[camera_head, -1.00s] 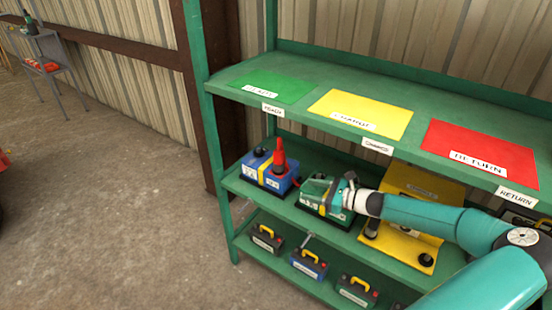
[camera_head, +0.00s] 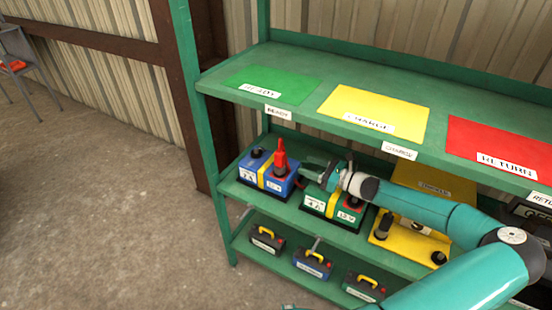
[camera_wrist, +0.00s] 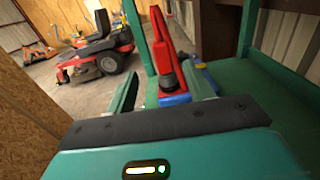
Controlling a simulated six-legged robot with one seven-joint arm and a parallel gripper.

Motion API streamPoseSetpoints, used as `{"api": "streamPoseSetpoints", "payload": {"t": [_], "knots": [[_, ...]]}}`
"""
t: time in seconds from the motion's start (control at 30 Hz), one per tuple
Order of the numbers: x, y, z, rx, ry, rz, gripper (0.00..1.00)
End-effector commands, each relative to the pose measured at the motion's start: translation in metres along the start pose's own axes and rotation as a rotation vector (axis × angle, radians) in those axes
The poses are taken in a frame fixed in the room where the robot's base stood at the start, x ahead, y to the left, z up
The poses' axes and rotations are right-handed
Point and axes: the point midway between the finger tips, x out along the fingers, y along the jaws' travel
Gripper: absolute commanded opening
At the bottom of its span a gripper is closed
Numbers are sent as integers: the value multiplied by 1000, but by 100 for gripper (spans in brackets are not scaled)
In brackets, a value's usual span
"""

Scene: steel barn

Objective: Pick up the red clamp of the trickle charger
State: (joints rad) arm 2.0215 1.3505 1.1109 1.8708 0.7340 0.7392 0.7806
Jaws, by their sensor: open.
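The red clamp (camera_head: 280,158) stands upright on the right side of the blue battery (camera_head: 266,178), on the middle shelf at the left. In the wrist view the clamp (camera_wrist: 164,52) rises between and beyond my fingers, with the blue battery (camera_wrist: 202,80) partly hidden below it. My gripper (camera_head: 307,172) is open and empty, just right of the clamp and apart from it, above the green battery (camera_head: 340,212). In the wrist view my gripper (camera_wrist: 165,92) has one finger on each side of the clamp's base line.
The yellow charger (camera_head: 420,238) stands right of the green battery. The upper shelf holds green (camera_head: 272,85), yellow (camera_head: 375,112) and red (camera_head: 500,150) mats. Several small batteries (camera_head: 312,263) sit on the bottom shelf.

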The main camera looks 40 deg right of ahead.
Motion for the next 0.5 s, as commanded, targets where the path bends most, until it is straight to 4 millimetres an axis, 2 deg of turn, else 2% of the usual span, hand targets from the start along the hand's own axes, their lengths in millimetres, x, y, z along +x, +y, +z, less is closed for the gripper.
{"api": "streamPoseSetpoints", "payload": {"t": [0.17,0.5], "knots": [[15,2,0,0,-2,1,53],[72,1,0,1,-1,0,53]]}}
